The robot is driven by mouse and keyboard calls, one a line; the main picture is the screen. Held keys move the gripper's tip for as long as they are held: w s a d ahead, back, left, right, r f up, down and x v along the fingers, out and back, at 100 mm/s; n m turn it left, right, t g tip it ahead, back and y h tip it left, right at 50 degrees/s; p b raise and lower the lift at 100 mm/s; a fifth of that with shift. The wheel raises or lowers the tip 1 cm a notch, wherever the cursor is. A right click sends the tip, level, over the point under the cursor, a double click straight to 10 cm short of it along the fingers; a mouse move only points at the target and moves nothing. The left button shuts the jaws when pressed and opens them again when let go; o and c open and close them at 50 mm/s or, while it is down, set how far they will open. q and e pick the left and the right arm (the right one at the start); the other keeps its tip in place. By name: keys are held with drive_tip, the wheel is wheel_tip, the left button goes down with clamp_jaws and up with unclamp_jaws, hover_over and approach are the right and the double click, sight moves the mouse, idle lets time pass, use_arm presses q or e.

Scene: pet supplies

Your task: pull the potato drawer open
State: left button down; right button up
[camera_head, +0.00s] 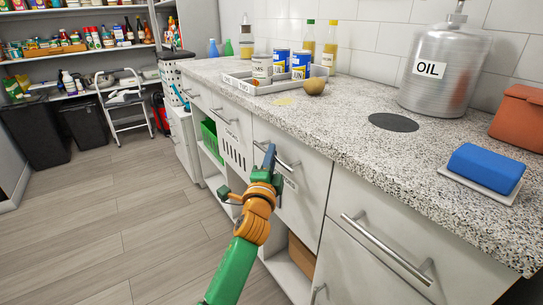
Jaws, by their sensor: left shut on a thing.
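A white drawer front (308,171) sits below the speckled counter, with a metal bar handle (287,163) near its top and a small label too small to read. I take this as the potato drawer. My left gripper (269,158), on its green and orange arm, is shut on the left part of that handle. The fingers hide part of the bar. The drawer front looks about flush with its neighbours. My right gripper is not in view.
Another handled drawer (375,265) is at the right. A green crate (210,138) sits left. The floor (110,235) at left is clear.

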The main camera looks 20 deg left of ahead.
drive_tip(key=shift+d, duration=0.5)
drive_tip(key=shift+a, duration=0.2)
